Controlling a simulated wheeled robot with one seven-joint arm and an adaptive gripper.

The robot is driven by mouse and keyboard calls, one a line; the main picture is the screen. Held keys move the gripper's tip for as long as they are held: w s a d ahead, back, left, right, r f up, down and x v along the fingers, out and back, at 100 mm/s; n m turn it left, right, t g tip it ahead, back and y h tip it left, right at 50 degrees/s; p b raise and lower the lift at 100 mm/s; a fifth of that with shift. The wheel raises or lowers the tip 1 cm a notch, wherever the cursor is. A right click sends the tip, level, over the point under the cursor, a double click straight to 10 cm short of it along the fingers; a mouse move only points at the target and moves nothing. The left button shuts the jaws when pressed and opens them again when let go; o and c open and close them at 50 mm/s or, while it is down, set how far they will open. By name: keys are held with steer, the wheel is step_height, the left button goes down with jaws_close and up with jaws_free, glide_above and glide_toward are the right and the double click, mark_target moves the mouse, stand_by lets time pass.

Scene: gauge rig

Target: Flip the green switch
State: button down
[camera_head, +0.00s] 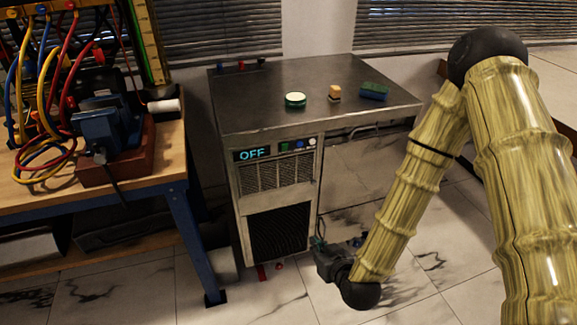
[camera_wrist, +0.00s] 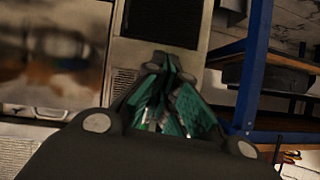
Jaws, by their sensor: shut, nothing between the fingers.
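A metal cabinet (camera_head: 227,190) has a control panel on its front with a lit display (camera_head: 252,154) reading OFF. Right of the display are a small green switch (camera_head: 284,146), a blue one (camera_head: 298,144) and a white one (camera_head: 312,142). Which way the green one is set is too small to tell. My gripper (camera_head: 319,241) is low by the cabinet's front right edge, well below the panel. In the wrist view my gripper (camera_wrist: 168,65) is shut and empty, its fingers pointing toward the cabinet front (camera_wrist: 165,25). The green switch cannot be made out there.
A green-and-white round item (camera_head: 295,100), a small wooden-topped block (camera_head: 335,94) and a green sponge-like block (camera_head: 374,91) lie on the cabinet top. A workbench (camera_head: 95,195) with cables and a blue vise-like device (camera_head: 100,125) stands at left. Tiled floor is open in front.

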mark_target(285, 147)
steer(key=w+a+r+t+b, duration=0.2)
steer(key=w+r+t+b, duration=0.1)
steer(key=r, duration=0.4)
steer(key=w+a+r+t+y+b, duration=0.1)
steer(key=w+r+t+b, duration=0.3)
steer(key=w+r+t, duration=0.1)
step_height(285, 147, up, 3)
steer(key=shift+w+a+f+n, duration=0.1)
steer(key=shift+w+a+n, duration=0.25)
steer(key=shift+w, duration=0.4)
steer(key=shift+a, duration=0.1)
steer(key=b+x, duration=0.1)
steer(key=x, duration=1.3)
steer(key=shift+s+a+b, duration=0.1)
steer(key=shift+b, duration=0.3)
